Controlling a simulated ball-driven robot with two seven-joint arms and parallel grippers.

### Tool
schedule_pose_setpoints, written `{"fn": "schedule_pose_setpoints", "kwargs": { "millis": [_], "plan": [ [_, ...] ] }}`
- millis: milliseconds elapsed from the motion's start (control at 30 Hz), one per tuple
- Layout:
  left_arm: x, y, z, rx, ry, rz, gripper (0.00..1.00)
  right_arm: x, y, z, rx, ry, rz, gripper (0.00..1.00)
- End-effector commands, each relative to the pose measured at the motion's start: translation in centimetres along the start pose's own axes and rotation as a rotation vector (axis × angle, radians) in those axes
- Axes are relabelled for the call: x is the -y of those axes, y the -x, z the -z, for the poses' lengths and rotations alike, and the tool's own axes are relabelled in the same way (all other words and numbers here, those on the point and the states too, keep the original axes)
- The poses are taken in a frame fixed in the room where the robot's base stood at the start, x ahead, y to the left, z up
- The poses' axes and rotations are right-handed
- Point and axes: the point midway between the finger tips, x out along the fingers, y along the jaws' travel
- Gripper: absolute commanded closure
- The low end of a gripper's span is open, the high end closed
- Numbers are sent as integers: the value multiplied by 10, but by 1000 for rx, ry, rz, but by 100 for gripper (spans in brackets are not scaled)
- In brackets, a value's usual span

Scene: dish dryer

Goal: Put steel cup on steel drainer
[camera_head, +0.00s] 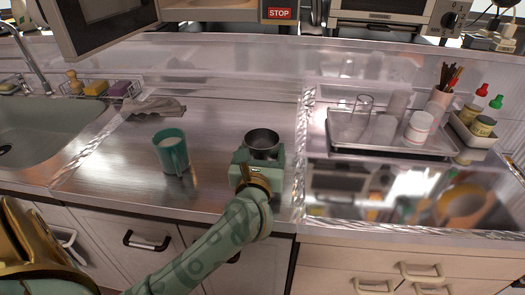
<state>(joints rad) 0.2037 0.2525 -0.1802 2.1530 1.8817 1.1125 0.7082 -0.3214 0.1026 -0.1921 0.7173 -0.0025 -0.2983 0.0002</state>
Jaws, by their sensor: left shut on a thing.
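A small dark steel cup (262,138) stands upright at the front of the brushed steel counter, right of the middle. My left gripper (258,158), green, reaches it from the near side and is shut on it. The gripper body hides the cup's lower part, so I cannot tell whether it touches the counter. A shallow steel tray (385,153) on the right holds clear glasses and a white jar, and looks like the drainer. My right gripper is not in view.
A green mug (172,152) stands left of the cup. A sink (40,130) and a wire basket with sponges (100,88) are at the left. A crumpled grey cloth (155,107) lies behind the mug. Condiment jars (475,130) stand right of the tray. A mirror-like steel surface (400,195) lies before it.

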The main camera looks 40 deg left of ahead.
Motion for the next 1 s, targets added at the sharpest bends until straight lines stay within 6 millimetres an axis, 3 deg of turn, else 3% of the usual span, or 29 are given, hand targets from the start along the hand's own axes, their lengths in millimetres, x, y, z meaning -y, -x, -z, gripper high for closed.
{"fn": "schedule_pose_setpoints", "kwargs": {
  "millis": [33,100,467,567,800,1000],
  "plan": [
    [0,0,2,-1,-1,0,25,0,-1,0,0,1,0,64],
    [0,0,1,-1,-1,0,8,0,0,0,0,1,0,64],
    [0,3,-4,0,0,1,8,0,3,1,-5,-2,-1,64],
    [0,19,-3,-3,0,2,8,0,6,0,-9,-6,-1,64],
    [0,77,-4,-3,1,2,8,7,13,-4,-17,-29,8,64],
    [0,110,-2,-2,-1,1,8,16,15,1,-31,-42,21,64]
  ]
}}
